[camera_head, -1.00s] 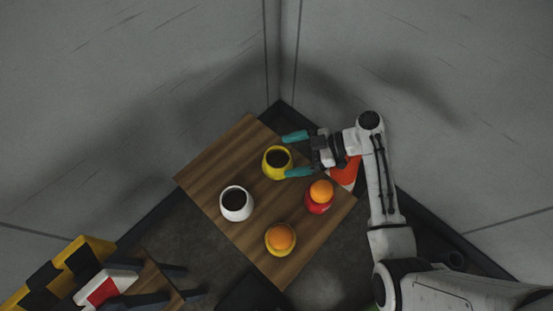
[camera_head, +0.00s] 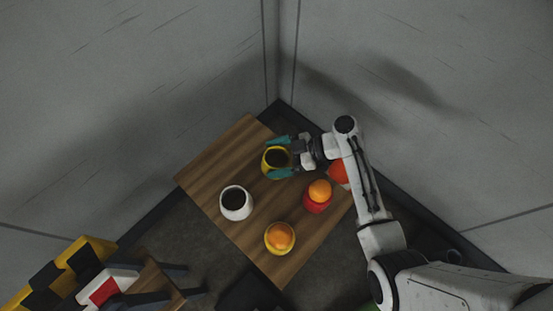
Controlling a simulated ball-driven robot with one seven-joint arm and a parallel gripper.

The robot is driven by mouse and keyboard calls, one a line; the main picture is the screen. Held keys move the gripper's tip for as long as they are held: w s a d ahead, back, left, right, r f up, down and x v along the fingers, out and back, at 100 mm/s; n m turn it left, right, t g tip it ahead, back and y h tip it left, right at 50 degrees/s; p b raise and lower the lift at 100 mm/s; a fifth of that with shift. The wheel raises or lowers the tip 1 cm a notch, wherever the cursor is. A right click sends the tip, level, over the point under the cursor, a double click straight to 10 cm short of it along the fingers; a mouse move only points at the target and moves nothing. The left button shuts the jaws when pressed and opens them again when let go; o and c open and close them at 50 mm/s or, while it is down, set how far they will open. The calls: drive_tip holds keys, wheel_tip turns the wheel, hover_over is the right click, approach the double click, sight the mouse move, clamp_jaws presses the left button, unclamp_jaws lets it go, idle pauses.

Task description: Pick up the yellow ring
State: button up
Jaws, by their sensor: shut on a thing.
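The yellow ring (camera_head: 267,165) is at the back of the wooden table. It is a round, cup-like yellow thing with a dark centre. My gripper (camera_head: 278,157) reaches in from the right. Its two teal fingers are on the far and near sides of the yellow ring, shut on it. The fingers hide parts of its rim. I cannot tell from above whether it is off the table.
A white cup-like thing (camera_head: 235,210) with a dark centre stands at the left on the wooden table (camera_head: 215,177). A yellow one (camera_head: 269,247) and a red one (camera_head: 315,208) each bear an orange ball. An orange-red thing (camera_head: 337,173) is partly behind my arm. Grey walls meet behind.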

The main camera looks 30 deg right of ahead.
drive_tip(key=shift+c, duration=0.4)
drive_tip(key=shift+r, duration=0.5)
wheel_tip(320, 180, up, 2)
drive_tip(key=shift+r, duration=0.2)
drive_tip(key=s+a+r, duration=0.3)
drive_tip(key=s+r, duration=0.6)
drive_tip(key=s, duration=0.4)
drive_tip(key=shift+s+a+r, duration=0.3)
drive_tip(key=shift+a+r, duration=0.05)
